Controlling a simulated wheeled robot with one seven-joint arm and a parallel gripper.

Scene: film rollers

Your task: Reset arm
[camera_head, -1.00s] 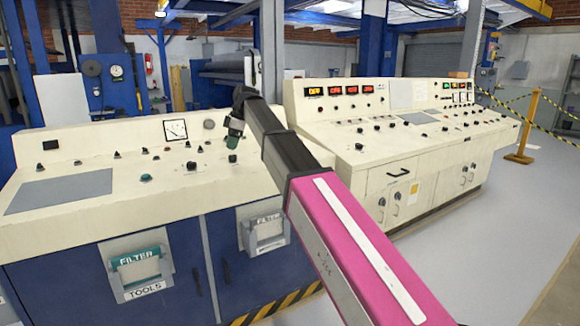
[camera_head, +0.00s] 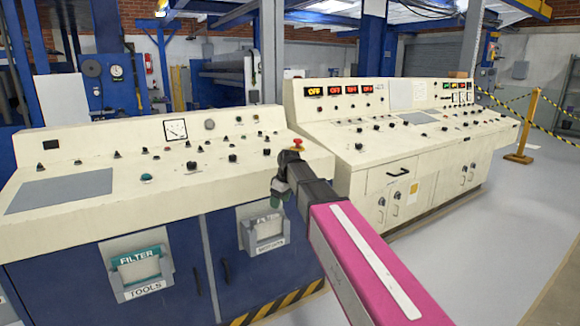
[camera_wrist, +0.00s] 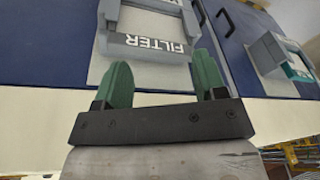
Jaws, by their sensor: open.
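My gripper (camera_wrist: 162,82) shows in the wrist view with two green fingers spread apart and nothing between them. In the head view my gripper (camera_head: 276,199) is small at the end of my black and pink arm, in front of the left control console (camera_head: 70,222). In the wrist view, a filter holder (camera_wrist: 150,48) on the blue cabinet front lies beyond the fingers. Whether the fingers touch it cannot be told, but they look apart from it.
The second console (camera_head: 440,165) with lit displays stands to the right. A red button (camera_head: 298,143) shows on the left console top near my arm. A filter holder marked tools (camera_head: 140,272) is on the cabinet at left. Open floor (camera_head: 500,230) lies at right, with a barrier post (camera_head: 526,125) behind.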

